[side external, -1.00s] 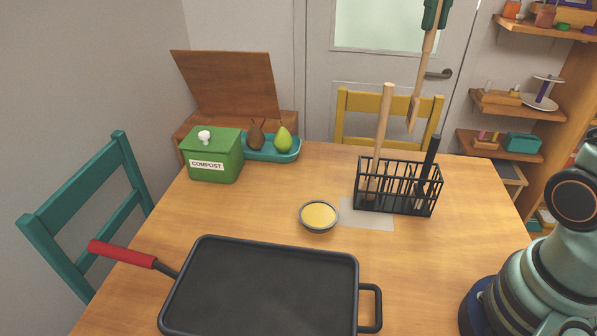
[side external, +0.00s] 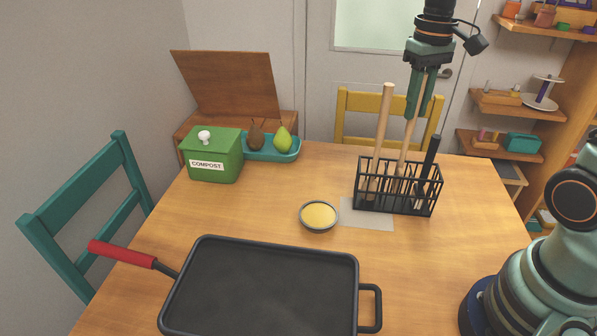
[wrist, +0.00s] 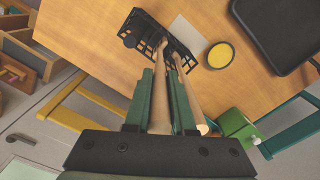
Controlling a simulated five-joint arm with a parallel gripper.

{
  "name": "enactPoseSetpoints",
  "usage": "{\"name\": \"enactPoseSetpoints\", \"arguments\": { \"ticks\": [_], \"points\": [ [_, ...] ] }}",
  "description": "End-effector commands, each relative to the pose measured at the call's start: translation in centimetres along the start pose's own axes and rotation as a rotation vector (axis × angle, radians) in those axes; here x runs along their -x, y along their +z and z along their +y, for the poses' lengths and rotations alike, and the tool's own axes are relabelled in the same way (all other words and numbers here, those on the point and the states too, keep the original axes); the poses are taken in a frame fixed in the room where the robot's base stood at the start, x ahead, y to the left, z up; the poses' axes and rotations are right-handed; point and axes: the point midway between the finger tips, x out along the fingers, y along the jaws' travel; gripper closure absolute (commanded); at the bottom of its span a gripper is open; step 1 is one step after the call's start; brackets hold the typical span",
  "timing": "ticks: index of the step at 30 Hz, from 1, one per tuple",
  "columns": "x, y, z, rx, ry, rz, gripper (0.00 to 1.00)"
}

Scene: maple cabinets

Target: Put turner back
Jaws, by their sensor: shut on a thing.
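My gripper (side external: 417,106) is shut on the wooden turner (side external: 405,147), high above the back right of the table. The turner hangs nearly upright with a slight tilt. Its lower part is down among the bars of the black wire rack (side external: 400,212), in the middle between two other tools. Whether it touches the rack floor cannot be told. In the wrist view the turner's handle (wrist: 160,108) lies between the green fingers, and the rack (wrist: 133,22) shows beyond them.
A tall wooden-handled tool (side external: 382,128) stands in the rack's left side, close to the turner. A black-handled tool (side external: 431,157) stands at its right. A bowl with yellow contents (side external: 319,215), a grey pan (side external: 262,285) and a green compost box (side external: 213,158) are on the table.

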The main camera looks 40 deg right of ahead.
Motion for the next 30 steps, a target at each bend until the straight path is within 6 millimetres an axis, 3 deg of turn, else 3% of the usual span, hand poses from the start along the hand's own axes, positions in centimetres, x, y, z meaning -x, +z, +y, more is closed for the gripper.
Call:
{"name": "enactPoseSetpoints", "arguments": {
  "ticks": [6,20,21,23,30],
  "points": [
    [-3.0,0.1,0.0,0.0,0.0,-0.003,1.0],
    [-3.7,0.0,0.0,0.0,0.0,-0.001,1.0],
    [-3.7,0.0,0.0,0.0,0.0,-0.001,0.66],
    [-3.7,0.0,0.0,0.0,0.0,-0.001,0.48],
    [-3.7,0.0,0.0,0.0,0.0,-0.001,0.48]
  ]
}}
